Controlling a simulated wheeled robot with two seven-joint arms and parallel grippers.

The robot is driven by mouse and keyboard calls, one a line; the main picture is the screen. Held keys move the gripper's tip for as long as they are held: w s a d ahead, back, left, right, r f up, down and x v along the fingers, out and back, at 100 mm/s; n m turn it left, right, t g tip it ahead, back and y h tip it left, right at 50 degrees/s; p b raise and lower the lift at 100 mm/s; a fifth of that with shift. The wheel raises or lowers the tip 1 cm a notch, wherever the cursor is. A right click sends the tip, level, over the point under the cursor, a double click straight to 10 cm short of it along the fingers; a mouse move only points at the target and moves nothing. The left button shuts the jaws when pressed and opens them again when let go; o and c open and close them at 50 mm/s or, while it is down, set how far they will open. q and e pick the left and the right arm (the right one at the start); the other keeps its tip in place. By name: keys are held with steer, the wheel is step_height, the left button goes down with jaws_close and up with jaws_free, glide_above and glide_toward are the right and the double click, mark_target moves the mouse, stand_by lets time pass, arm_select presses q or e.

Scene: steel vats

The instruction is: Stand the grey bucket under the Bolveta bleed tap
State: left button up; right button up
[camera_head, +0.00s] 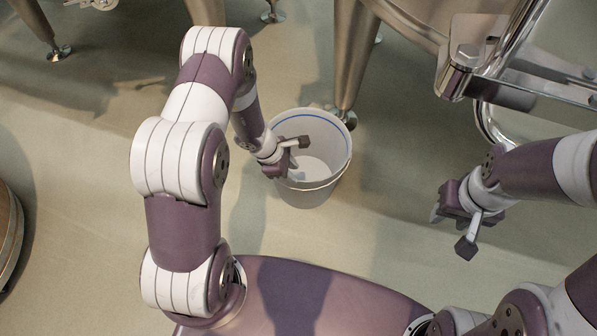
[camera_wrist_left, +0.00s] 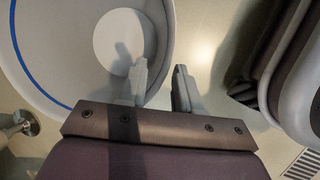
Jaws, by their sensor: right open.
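The grey bucket (camera_head: 318,196) stands upright on the floor in the head view, empty, with a blue line inside near its rim. My left gripper (camera_head: 292,156) is at the bucket's near left rim. In the left wrist view the bucket (camera_wrist_left: 60,75) fills the upper left; the left gripper's fingers (camera_wrist_left: 160,85) are apart, one over the bucket's inside and one outside its wall, with a gap between them. My right gripper (camera_head: 452,230) is open and empty above the floor, right of the bucket. No name label is readable, so I cannot tell which tap is Bolveta's.
A steel vat leg (camera_head: 350,65) stands just behind the bucket. Another vat leg with a round foot (camera_head: 58,53) is at upper left. Steel tubing (camera_head: 490,70) is at upper right. A round barrel-like object (camera_head: 8,230) is at the left edge.

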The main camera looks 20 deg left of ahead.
arm_select(q)
steer(key=s+r+m+y, duration=0.1)
steer(key=s+r+m, duration=0.3)
steer(key=r+m, duration=0.2)
steer(key=s+a+r+m+y+p, duration=0.1)
steer(key=s+r+m, duration=0.4)
steer(key=r, duration=0.5)
steer(key=s+r+m+y, duration=0.2)
steer(key=s+r+m, duration=0.2)
steer(key=r+m, duration=0.4)
steer(key=shift+s+a+r+m+g, duration=0.15)
steer(key=shift+a+m+g, duration=0.05)
steer(key=shift+m+g, duration=0.25)
